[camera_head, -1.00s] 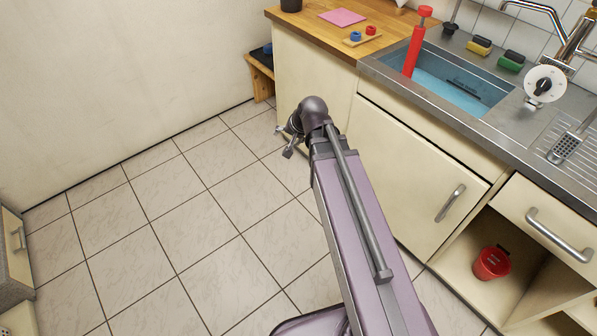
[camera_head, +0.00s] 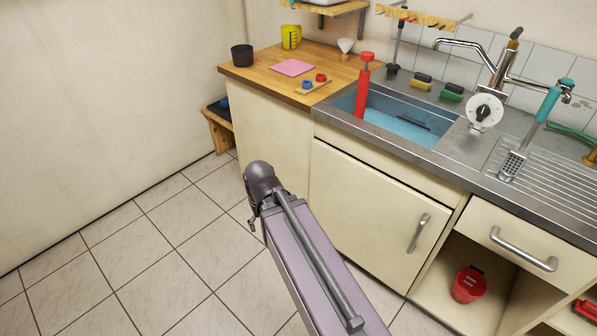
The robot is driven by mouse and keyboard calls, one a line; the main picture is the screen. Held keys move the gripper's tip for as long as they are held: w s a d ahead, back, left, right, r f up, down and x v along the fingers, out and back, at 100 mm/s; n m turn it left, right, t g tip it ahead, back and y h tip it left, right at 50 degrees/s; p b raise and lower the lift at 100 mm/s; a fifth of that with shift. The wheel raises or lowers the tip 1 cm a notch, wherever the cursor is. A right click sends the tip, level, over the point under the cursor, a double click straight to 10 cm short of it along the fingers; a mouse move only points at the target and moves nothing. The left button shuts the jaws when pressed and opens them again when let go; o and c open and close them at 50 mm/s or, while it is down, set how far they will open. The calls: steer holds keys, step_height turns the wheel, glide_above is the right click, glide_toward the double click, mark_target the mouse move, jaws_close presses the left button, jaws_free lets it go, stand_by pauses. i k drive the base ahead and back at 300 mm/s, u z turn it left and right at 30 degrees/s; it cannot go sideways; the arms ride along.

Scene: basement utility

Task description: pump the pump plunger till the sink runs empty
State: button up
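The red pump (camera_head: 363,88) stands upright in the left end of the sink, with a red plunger knob (camera_head: 367,57) on top. The sink (camera_head: 400,121) holds blue water, and a dark shape shows in it on the right. My gripper (camera_head: 252,222) hangs at the far end of my arm, low over the floor in front of the counter's left part. It is well apart from the pump, to its lower left. My arm mostly hides it, so its fingers cannot be made out.
A wooden counter (camera_head: 262,69) left of the sink bears a black cup (camera_head: 242,55), a yellow jug (camera_head: 291,36) and a pink cloth (camera_head: 293,67). A tap (camera_head: 500,65) rises behind the sink. A red bucket (camera_head: 468,284) sits in the open cabinet. The tiled floor is clear.

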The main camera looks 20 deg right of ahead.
mark_target(367, 57)
steer(key=k, duration=0.65)
steer(key=z, duration=0.45)
steer(key=i, duration=1.15)
steer(key=z, duration=0.6)
